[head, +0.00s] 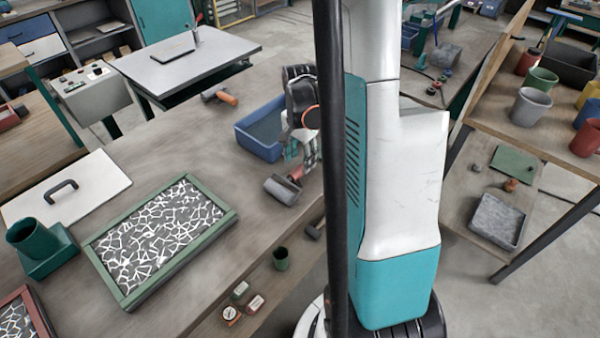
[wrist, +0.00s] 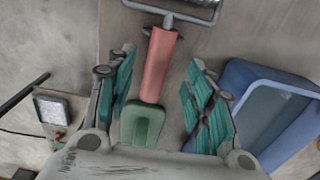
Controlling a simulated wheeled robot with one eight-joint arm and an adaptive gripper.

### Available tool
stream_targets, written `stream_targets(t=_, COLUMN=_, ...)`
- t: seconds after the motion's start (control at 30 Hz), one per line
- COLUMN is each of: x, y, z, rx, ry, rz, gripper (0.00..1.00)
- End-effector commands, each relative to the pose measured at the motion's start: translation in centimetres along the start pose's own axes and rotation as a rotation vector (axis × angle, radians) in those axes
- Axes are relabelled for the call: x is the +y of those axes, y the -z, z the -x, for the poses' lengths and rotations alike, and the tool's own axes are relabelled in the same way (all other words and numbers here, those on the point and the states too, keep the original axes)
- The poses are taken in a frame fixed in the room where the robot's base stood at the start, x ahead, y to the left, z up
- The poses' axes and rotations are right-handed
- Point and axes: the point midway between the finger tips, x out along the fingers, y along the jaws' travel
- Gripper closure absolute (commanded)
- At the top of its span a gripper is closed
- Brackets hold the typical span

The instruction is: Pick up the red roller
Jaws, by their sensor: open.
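The red roller shows in the head view as a grey drum (head: 282,189) with a red handle (head: 296,174), lying on the brown worktable (head: 190,285). In the wrist view its red handle (wrist: 160,62) runs lengthwise between my fingers, with a green end piece (wrist: 143,122) nearest the palm. My gripper (wrist: 158,72) is open, one teal finger on each side of the handle, with visible gaps. In the head view my gripper (head: 302,153) is over the handle, and my arm hides part of that area.
A blue tray (head: 247,143) stands close beside my gripper and also shows at right in the wrist view (wrist: 236,82). A green-framed panel (head: 103,262) lies to the left. A small dark green cup (head: 281,259) stands near the front edge. An orange-handled tool (head: 227,98) lies farther back.

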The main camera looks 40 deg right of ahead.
Motion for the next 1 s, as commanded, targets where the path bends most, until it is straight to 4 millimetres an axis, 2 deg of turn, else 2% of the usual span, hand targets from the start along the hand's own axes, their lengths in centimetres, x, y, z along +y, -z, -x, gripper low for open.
stream_targets(t=0.17, x=0.1, y=-0.1, z=-1.4, rx=0.000, ry=0.000, rz=0.001, gripper=0.52)
stream_targets(t=0.4, x=0.2, y=-0.1, z=-4.8, rx=0.000, ry=0.000, rz=0.001, gripper=0.52)
stream_targets(t=0.67, x=0.2, y=-0.2, z=-5.2, rx=0.000, ry=0.000, rz=0.001, gripper=0.52)
stream_targets(t=0.77, x=0.2, y=-0.2, z=-5.2, rx=0.000, ry=0.000, rz=0.001, gripper=0.70)
stream_targets(t=0.9, x=0.2, y=-0.2, z=-5.1, rx=0.000, ry=0.000, rz=0.001, gripper=1.00)
stream_targets(t=1.0, x=0.2, y=-0.2, z=-5.1, rx=0.000, ry=0.000, rz=0.001, gripper=1.00)
